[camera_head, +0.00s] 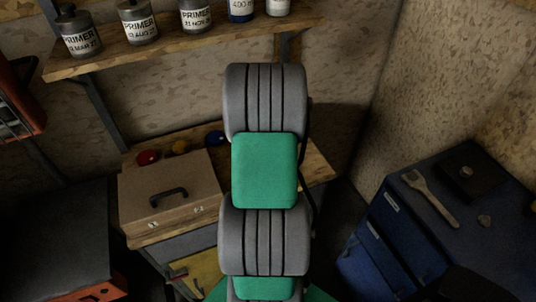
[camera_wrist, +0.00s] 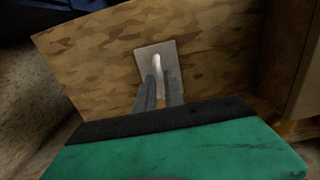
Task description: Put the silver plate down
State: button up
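The silver plate (camera_wrist: 143,60) shows in the wrist view as a small, flat grey square with a pale, rounded handle-like bar along its middle. My gripper (camera_wrist: 159,82) reaches up to it from below in the picture. Its two grey fingers lie close on either side of the pale bar and look shut on it. The fingers hide the plate's lower middle. Behind the plate is a brown, mottled wooden surface (camera_wrist: 90,50); I cannot tell whether the plate touches it. In the head view my arm hides the gripper and the plate.
In the head view a wooden bench (camera_head: 318,170) holds a closed case (camera_head: 165,195). A shelf (camera_head: 185,42) with several cans is above. A blue cabinet (camera_head: 440,225) with a wrench (camera_head: 430,198) stands right. A red-edged dark cabinet (camera_head: 55,255) is at left.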

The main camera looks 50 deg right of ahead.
jog(key=o, duration=0.3)
jog(key=shift+o, duration=0.2)
notch_tip(320, 180, up, 12)
jog(key=b, duration=0.2)
jog(key=w+a+r+n+t, duration=0.1)
jog(key=w+a+n, duration=0.1)
jog(key=a, duration=1.2)
jog(key=w+a+r+n+t, duration=0.1)
jog(key=w+a+n, duration=0.2)
jog(key=a, duration=1.2)
jog(key=shift+w+a+r+t+h, duration=0.2)
jog(key=shift+a+t+h, duration=0.1)
jog(key=shift+t, duration=0.1)
jog(key=shift+o, duration=0.5)
jog(key=s+a+f+n, duration=0.1)
jog(key=s+a+f, duration=0.1)
jog(key=a, duration=0.5)
jog(key=shift+s+a+t, duration=0.2)
jog(key=shift+s+t, duration=0.2)
jog(key=shift+s, duration=0.3)
